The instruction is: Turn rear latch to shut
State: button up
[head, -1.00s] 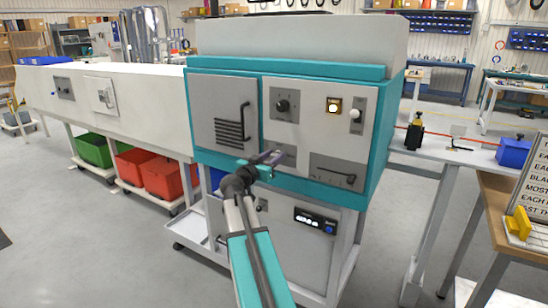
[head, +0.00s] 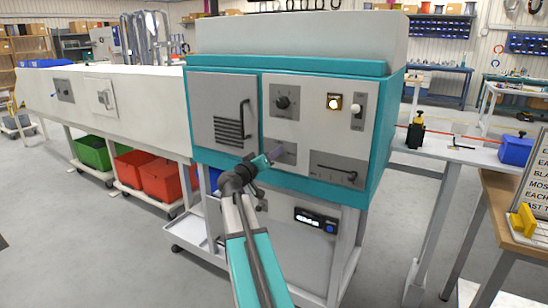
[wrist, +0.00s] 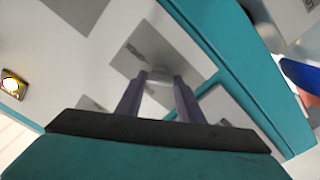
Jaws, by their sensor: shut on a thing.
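My gripper (head: 275,153) is at the lower middle of the teal-framed machine front in the head view. In the wrist view its two purple fingers (wrist: 160,82) are shut on a small pale latch knob (wrist: 159,74). The knob stands on a dark grey plate (wrist: 133,60), partly covered by the fingers. The plate also shows in the head view (head: 289,147), where the gripper hides the knob. I cannot read the latch's angle or the plate's marking.
Above the gripper are a black rotary knob (head: 283,102), a lit amber button (head: 333,102) and a white switch (head: 357,109). A slotted slider plate (head: 337,170) is to the right, a vented door with a black handle (head: 244,115) to the left. Open floor lies in front.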

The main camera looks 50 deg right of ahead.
jog(key=n+p, duration=0.1)
jog(key=n, duration=0.6)
jog(key=n+p, duration=0.1)
jog(key=n, duration=0.3)
jog(key=shift+w+a+f+p, duration=0.2)
jog(key=shift+w+a+p, duration=0.05)
jog(key=shift+w+p, duration=0.05)
jog(key=o, duration=1)
jog(key=shift+c, duration=0.2)
jog(key=shift+o, duration=0.5)
jog(key=shift+s+d, duration=0.1)
